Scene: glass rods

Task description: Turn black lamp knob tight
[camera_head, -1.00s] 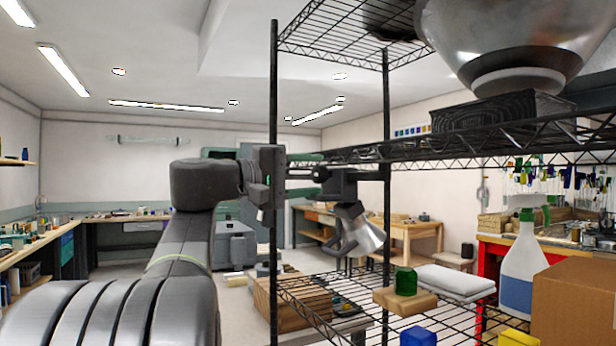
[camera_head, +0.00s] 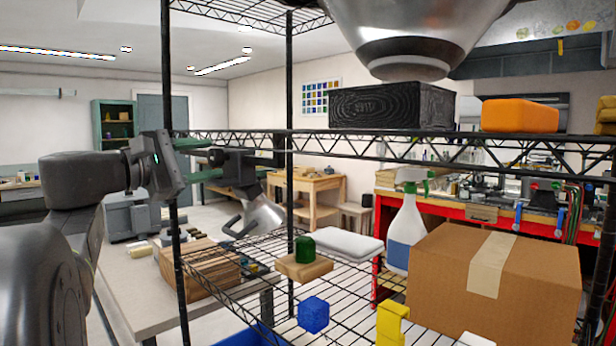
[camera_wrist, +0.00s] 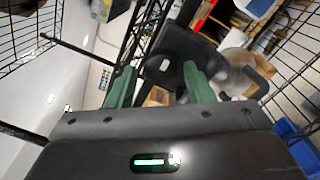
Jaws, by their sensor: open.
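The lamp (camera_head: 262,216) hangs at the shelf's middle level, with a black body (camera_head: 236,168) and a silver cone shade tilted downward. My gripper (camera_head: 207,163) has two green fingers pointing at the left side of the lamp body. In the wrist view my gripper (camera_wrist: 159,72) is open, with one finger to each side of a dark round part that looks like the black knob (camera_wrist: 163,68). I cannot tell whether the fingers touch it. The knob is not clearly visible in the head view.
The black wire shelf (camera_head: 289,110) surrounds the lamp, with a post (camera_head: 172,240) close to my gripper. Below are a green-topped wooden block (camera_head: 304,268), a blue cube (camera_head: 313,315), a spray bottle (camera_head: 405,225) and a cardboard box (camera_head: 540,285).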

